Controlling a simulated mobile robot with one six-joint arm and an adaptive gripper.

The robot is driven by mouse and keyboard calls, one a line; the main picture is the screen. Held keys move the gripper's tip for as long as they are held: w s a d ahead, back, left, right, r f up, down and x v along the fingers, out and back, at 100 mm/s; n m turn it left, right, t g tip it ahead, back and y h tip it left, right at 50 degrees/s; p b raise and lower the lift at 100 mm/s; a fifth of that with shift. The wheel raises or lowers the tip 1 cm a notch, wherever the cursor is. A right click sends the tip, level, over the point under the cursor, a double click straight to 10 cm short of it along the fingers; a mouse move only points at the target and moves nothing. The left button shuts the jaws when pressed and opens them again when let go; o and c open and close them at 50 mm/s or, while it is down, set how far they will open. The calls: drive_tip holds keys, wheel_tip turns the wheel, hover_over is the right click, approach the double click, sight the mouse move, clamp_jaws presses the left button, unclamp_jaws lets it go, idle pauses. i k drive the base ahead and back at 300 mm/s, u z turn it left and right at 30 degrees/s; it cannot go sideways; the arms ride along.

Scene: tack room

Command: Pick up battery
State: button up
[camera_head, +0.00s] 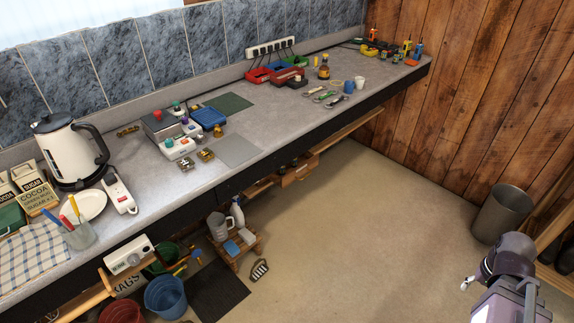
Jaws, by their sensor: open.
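I cannot single out a battery for certain. Small red, green and dark units (283,74) stand below the power strip at the back of the bench, and a battery among them is too small to tell. My gripper (467,283) is at the lower right, over the floor and well away from the bench. Its pale tips show small at the left end of my dark wrist. It is open, and I see nothing held in it.
The long grey workbench (277,122) holds a kettle (70,150), a plate (88,205), small devices (177,137) and colourful tools (395,48). A metal bin (502,214) stands by the wooden wall. Buckets (166,297) and a crate (236,256) sit below. The middle floor is clear.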

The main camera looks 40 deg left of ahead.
sight(282, 170)
drive_tip(key=u, duration=0.15)
drive_tip(key=i, duration=0.8)
drive_tip(key=u, duration=0.55)
drive_tip(key=i, duration=0.5)
drive_tip(key=u, duration=0.3)
